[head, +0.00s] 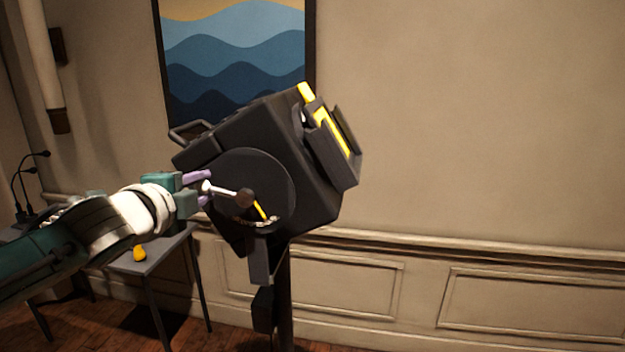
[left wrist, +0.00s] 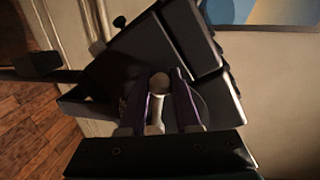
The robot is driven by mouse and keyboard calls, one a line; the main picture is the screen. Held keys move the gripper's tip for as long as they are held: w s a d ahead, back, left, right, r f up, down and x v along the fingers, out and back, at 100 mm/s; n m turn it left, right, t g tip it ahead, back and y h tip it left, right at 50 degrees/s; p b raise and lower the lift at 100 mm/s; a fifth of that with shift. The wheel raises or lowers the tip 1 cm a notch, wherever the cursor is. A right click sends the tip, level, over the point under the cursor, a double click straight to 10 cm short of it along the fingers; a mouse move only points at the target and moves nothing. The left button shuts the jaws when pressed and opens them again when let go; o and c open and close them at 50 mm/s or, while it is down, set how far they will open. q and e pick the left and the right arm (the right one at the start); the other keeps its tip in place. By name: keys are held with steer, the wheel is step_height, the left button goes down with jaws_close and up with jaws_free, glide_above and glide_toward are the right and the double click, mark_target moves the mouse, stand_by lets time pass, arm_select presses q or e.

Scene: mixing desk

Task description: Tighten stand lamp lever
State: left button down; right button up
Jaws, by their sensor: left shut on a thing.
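The stand lamp (head: 275,150) is a large dark box, tilted, on a dark upright stand (head: 284,300). Its round side plate (head: 258,180) faces my left arm and has a yellow pointer mark on it. The lever (head: 228,192) is a pale rod joined to a dark round hub at the plate. My left gripper (head: 205,188) has purple fingers and is shut on the lever's outer end. My right gripper is in neither view.
A grey table (head: 150,262) with a small yellow-orange object (head: 139,254) stands behind my left arm. Thin black microphones (head: 22,185) are at the far left. A wave picture (head: 235,55) hangs on the wall behind the lamp. The right side is clear.

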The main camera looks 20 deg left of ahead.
arm_select(q)
steer(key=shift+f, duration=0.1)
steer(key=c, duration=0.6)
jaws_free()
steer(key=shift+s+d, duration=0.1)
steer(key=v, duration=0.9)
steer(key=shift+s+d, duration=0.15)
steer(key=shift+s, duration=0.2)
